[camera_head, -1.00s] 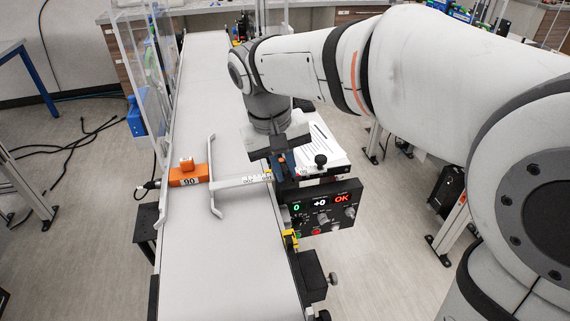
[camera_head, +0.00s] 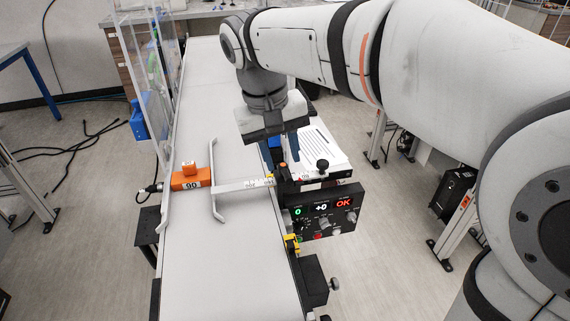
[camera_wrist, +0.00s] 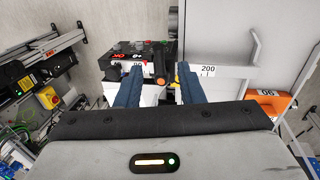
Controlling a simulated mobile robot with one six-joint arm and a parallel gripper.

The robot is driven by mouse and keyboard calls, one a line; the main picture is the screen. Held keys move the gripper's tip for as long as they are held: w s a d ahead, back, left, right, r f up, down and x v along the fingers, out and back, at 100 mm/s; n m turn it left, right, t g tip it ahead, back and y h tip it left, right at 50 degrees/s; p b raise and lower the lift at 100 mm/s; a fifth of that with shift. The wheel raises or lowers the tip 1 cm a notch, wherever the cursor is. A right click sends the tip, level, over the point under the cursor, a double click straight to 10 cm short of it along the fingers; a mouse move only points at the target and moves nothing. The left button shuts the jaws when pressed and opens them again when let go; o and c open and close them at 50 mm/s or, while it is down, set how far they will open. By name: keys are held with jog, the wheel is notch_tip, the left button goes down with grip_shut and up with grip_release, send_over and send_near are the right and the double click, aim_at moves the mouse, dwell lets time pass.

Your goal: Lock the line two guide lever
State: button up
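The guide lever, a small dark lever with an orange tip (camera_head: 283,168), sits at the belt's right edge, where the guide's scale arm (camera_head: 245,184) ends. In the wrist view the orange tip (camera_wrist: 159,81) shows between my blue fingers. My gripper (camera_wrist: 158,73) is open, its fingers apart on either side of the lever with visible gaps. In the head view my gripper (camera_head: 282,158) hangs over the lever, pointing down. The white guide rail (camera_head: 213,180) lies along the belt. The control panel (camera_head: 322,212) shows a green 0, a white +0 and a red OK.
Clear guard panels (camera_head: 145,65) rise at the far left. The belt (camera_head: 200,270) is otherwise clear.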

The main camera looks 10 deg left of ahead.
jog(key=r, duration=0.3)
jog(key=shift+s+a, duration=0.15)
jog(key=shift+a, duration=0.15)
jog(key=s+d+f+m, duration=0.1)
jog(key=s+d+f, duration=0.2)
jog(key=d, duration=0.4)
jog(key=s+d+f+m+t+y, duration=0.1)
jog(key=s+d+f+m, duration=0.1)
jog(key=d+f, duration=0.4)
jog(key=s+d+f+m+y, duration=0.1)
jog(key=s+d+f, duration=0.3)
jog(key=d, duration=0.5)
jog(key=shift+s+d+f+m+t, duration=0.15)
jog(key=shift+s+f+m+t, duration=0.2)
jog(key=shift+f, duration=0.35)
